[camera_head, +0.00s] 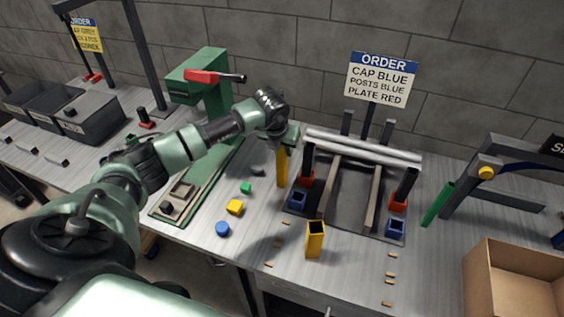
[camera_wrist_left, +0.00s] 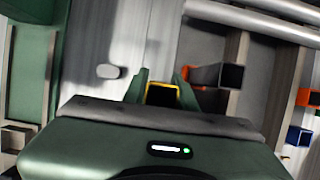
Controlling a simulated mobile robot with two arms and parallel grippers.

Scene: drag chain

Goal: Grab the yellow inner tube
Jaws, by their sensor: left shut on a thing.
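A yellow inner tube (camera_head: 281,167) hangs upright under my left gripper (camera_head: 287,142), just left of the dark fixture. In the left wrist view, the yellow tube's open square end (camera_wrist_left: 162,94) sits between the two green fingers of my left gripper (camera_wrist_left: 160,88), which is shut on it. Whether its lower end touches the table I cannot tell. A second yellow tube (camera_head: 315,240), square and open at the top, stands on the table in front of the fixture. My right gripper is not in view.
The fixture (camera_head: 345,200) carries rails, silver bars and black, red and blue parts. A green press (camera_head: 210,95) stands left. Blue, yellow and green caps (camera_head: 235,207) lie in front. A green tube (camera_head: 437,204) and cardboard box (camera_head: 510,285) are right. An order sign (camera_head: 381,79) stands behind.

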